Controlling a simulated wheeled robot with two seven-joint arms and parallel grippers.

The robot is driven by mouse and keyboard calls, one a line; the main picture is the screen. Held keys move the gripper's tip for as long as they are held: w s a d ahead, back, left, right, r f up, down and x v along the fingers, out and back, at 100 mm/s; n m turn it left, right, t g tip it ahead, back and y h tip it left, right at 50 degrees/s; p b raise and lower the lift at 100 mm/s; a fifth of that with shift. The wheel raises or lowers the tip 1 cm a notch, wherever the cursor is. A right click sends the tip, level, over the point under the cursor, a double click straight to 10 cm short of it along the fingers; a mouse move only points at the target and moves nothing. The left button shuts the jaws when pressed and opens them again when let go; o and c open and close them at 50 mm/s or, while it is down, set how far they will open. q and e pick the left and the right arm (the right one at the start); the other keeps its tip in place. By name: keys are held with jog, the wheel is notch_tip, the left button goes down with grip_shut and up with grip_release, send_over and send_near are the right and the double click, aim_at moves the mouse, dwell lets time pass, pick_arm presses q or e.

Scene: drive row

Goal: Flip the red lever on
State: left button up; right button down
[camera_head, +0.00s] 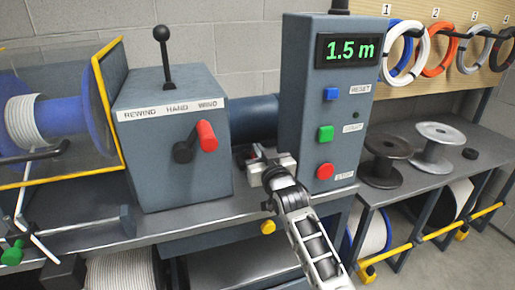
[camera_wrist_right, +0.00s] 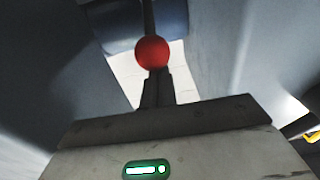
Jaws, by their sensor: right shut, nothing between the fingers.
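The red lever shows in the right wrist view as a red ball (camera_wrist_right: 152,52) with a dark stem running up from it. It is in the gap between the blue-grey box and the control column; in the head view my gripper covers most of that spot. My right gripper (camera_head: 256,154) is low in this gap, pointing inward, shut and empty. In the wrist view its dark fingertips (camera_wrist_right: 156,88) are together just below the ball; I cannot tell whether they touch it. My left gripper is not in view.
The box (camera_head: 175,170) carries a red-gripped selector handle (camera_head: 207,136) and a black-knobbed lever (camera_head: 166,62). The control column (camera_head: 312,110) has blue, green and red buttons and reads 1.5 m. Spools (camera_head: 435,145) stand on the right bench. Box and column leave a narrow gap.

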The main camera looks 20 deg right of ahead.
jog(key=shift+s+f, duration=0.2)
jog(key=shift+f, duration=0.25)
jog(key=r+p, duration=0.4)
jog(key=r, duration=0.1)
jog(key=shift+w, duration=0.4)
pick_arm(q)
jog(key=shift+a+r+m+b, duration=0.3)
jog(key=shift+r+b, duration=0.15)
pick_arm(e)
jog(key=s+f, duration=0.1)
jog(key=s, duration=0.8)
jog(key=shift+s+a+f, duration=0.2)
jog(key=shift+s+a, duration=0.15)
jog(key=shift+s, duration=0.05)
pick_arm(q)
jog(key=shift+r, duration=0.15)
